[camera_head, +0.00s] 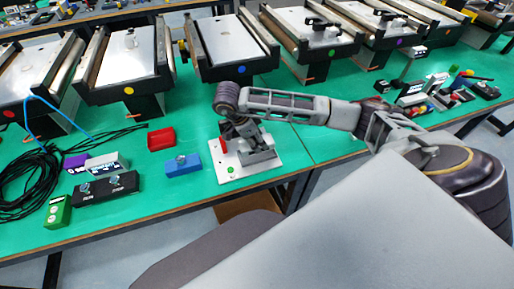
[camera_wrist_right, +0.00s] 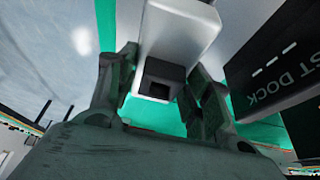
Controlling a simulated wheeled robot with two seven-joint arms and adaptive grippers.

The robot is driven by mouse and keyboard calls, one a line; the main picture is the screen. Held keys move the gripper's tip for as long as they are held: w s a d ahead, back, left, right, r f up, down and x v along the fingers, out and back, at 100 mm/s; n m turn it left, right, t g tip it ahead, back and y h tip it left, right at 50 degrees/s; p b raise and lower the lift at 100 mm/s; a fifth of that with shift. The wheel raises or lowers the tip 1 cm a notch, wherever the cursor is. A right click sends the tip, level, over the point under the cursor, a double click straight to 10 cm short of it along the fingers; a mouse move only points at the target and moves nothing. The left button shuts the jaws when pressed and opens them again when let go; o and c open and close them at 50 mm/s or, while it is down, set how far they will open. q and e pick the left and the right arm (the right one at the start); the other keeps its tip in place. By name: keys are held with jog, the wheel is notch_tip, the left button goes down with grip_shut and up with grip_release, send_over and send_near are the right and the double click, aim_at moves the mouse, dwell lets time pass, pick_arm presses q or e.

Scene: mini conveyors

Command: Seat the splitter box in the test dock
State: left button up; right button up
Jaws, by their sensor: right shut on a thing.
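My right gripper (camera_head: 246,142) points down over a white plate (camera_head: 228,174) at the front of the green table. In the right wrist view the gripper (camera_wrist_right: 160,100) is shut on a white box with a dark square socket in its end, which I take as the splitter box (camera_wrist_right: 178,28). A black block lettered "ST DOCK", the test dock (camera_wrist_right: 262,75), is close on the right of that view. The held box looks apart from it. In the head view the arm and gripper hide the held box, and I cannot make out the dock's lettering. My left gripper is not in view.
Mini conveyors (camera_head: 125,60) line the back. Green table (camera_head: 150,208) is bare in front of the blue box.

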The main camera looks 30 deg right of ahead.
jog(key=shift+f, duration=2.25)
jog(key=o, duration=1.2)
